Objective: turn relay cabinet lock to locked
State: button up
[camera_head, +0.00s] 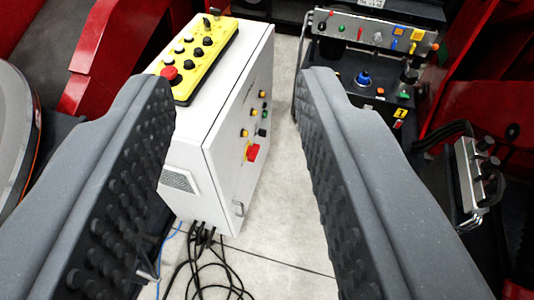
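A white cabinet (215,125) stands upright on the floor between my gripper's fingers; I take it as the relay cabinet, but no label confirms this. A small handle (238,209) sits low on that face. I cannot tell which part is the lock, or its position. My gripper (240,82) is open wide and empty, one dark studded finger on each side of the picture. The left finger hides part of the cabinet's left side.
A yellow control box (207,58) with a red button lies on the cabinet top. Black cables (205,262) spread on the floor below. A dark control console (370,60) stands at the upper right, with a lever unit (472,175) below. Bare floor (285,205) shows right of the cabinet.

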aim_at(261, 132)
jog(key=z, duration=0.2)
jog(key=k, duration=0.1)
jog(key=z, duration=0.9)
jog(key=i, duration=1.3)
jog(key=u, duration=1.05)
jog(key=i, duration=0.7)
jog(key=u, duration=0.05)
